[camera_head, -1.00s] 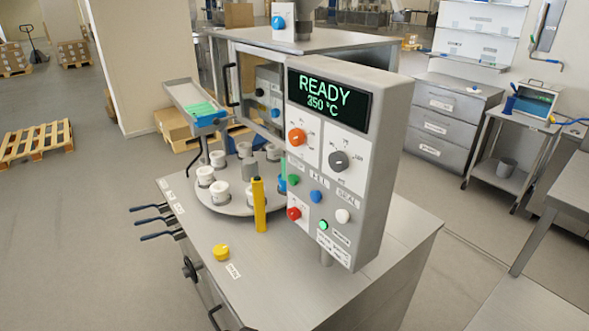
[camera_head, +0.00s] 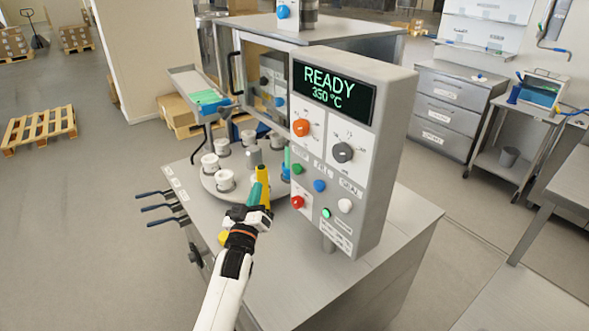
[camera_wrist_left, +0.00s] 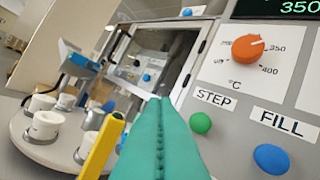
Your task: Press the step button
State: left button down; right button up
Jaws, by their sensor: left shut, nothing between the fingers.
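The green step button (camera_head: 297,168) is on the front of the grey control panel (camera_head: 385,150). In the left wrist view the green button (camera_wrist_left: 201,123) sits just below the STEP label (camera_wrist_left: 216,99). My left gripper (camera_head: 258,187) is shut and empty, its teal fingers pressed together. In the head view it is left of and lower than the button, near the yellow post. In the left wrist view its fingers (camera_wrist_left: 161,97) point forward, left of the button, with a visible gap. My right gripper is not in view.
A blue button (camera_head: 319,186), a red button (camera_head: 298,202) and a white button (camera_head: 345,206) are close by on the panel. A yellow post (camera_wrist_left: 101,148) stands left of my fingers. A turntable with white cups (camera_head: 225,181) is behind. The worktop right of the panel is clear.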

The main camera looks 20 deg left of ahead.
aim_at(297, 169)
pick_arm(q)
jog(key=shift+r, duration=0.2)
jog(key=w+d+b, duration=0.4)
jog(key=w, duration=0.3)
jog(key=shift+w+d+b, duration=0.2)
jog(key=shift+w+b, duration=0.15)
jog(key=shift+b, duration=0.05)
jog(key=shift+w, duration=0.1)
dwell(2.0)
jog(key=shift+w+d, duration=0.25)
